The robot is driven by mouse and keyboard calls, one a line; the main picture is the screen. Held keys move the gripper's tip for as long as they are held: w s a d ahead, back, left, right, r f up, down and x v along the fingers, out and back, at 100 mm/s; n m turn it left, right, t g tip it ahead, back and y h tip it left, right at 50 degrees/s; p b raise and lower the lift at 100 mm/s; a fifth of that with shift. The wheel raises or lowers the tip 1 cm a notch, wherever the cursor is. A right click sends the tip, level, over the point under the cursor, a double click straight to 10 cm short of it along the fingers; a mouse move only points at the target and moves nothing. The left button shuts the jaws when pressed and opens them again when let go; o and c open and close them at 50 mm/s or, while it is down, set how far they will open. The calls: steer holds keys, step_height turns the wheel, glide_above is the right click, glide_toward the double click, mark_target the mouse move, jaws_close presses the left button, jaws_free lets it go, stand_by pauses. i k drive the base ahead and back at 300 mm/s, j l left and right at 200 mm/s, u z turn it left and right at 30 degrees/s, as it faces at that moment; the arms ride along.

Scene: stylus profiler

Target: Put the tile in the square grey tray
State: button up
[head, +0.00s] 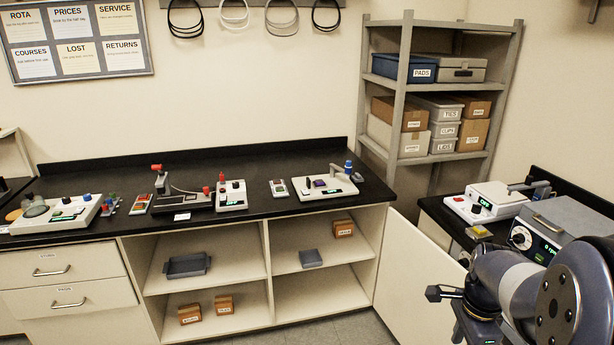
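No piece is clearly identifiable as the tile. A small purple square (319,183) sits on the white instrument at the right of the long bench, and a yellow-topped piece (479,231) lies on the right-hand counter; I cannot tell if either is the tile. A flat grey squarish item (311,257) lies on the upper shelf under the bench and may be the square grey tray. A longer dark grey tray (187,266) is on the shelf to its left. My gripper (441,293) is at lower right, seen side-on, apart from these things; its opening is unclear.
The black bench (250,205) carries several instruments, including a dark one with red knobs (184,196). An open cabinet door (415,275) stands beside the shelves. The right counter holds a white device (487,202) and a grey lidded machine (570,228). A shelving rack (407,80) stands in the corner.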

mark_target(312, 264)
steer(key=i+j+u, duration=0.25)
steer(key=i, duration=1.3)
steer(key=i+l+u, duration=0.15)
steer(key=i+u, duration=0.15)
steer(key=i, duration=1.2)
